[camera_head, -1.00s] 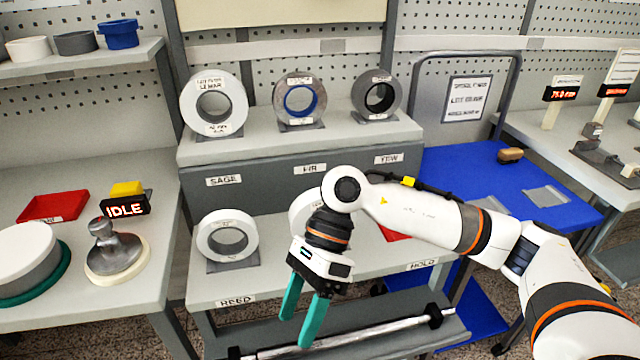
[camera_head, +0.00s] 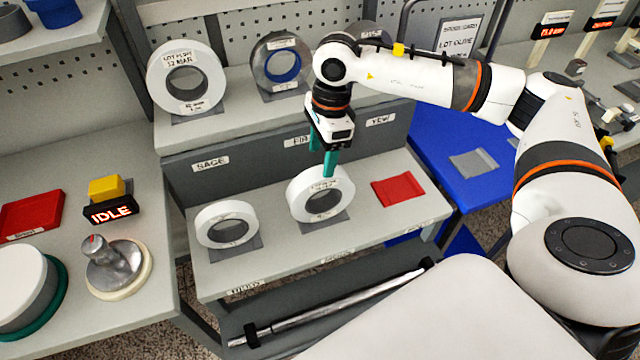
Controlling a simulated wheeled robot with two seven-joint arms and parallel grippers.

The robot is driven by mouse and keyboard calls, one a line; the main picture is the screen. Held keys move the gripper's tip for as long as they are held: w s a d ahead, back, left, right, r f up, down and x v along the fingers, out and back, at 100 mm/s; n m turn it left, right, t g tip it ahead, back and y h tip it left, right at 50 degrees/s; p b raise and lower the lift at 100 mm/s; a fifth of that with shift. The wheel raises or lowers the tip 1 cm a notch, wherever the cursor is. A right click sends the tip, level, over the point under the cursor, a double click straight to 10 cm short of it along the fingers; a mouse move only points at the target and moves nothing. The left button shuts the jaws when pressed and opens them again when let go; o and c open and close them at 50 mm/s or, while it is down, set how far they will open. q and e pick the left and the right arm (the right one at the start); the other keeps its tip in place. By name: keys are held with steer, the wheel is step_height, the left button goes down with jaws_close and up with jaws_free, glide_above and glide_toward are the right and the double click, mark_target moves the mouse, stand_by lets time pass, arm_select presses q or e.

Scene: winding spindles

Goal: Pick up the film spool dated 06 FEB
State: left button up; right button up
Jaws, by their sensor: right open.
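Several film spools stand on a two-level rack. On the lower shelf are a white spool (camera_head: 227,224) at the left and another white spool (camera_head: 320,195) in the middle. On the upper shelf are a white spool (camera_head: 187,78) labelled what looks like 12 MAR, a grey spool with a blue core (camera_head: 283,62), and a dark spool (camera_head: 374,34) mostly behind my arm. I cannot read 06 FEB on any label. My right gripper (camera_head: 321,163) is open, pointing down, with its teal fingers at the top rim of the middle lower spool; contact is unclear. My left gripper is not in view.
A red mat (camera_head: 398,192) lies on the lower shelf, right of the middle spool. A metal bar (camera_head: 330,309) runs along the rack's front below. A blue cart (camera_head: 462,185) stands to the right. An IDLE sign (camera_head: 111,214) is on the left bench.

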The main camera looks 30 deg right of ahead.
mark_target(321, 172)
steer(key=shift+w+f, duration=0.15)
steer(key=shift+f, duration=0.5)
steer(key=f, duration=0.1)
steer(key=f+p, duration=0.1)
steer(key=f, duration=0.2)
steer(key=shift+s+a+f+p, duration=0.15)
steer(key=shift+s+a+p, duration=0.1)
steer(key=shift+s+p, duration=0.1)
steer(key=shift+w+f, duration=0.1)
steer(key=shift+f, duration=0.2)
steer(key=shift+r, duration=0.15)
jaws_close()
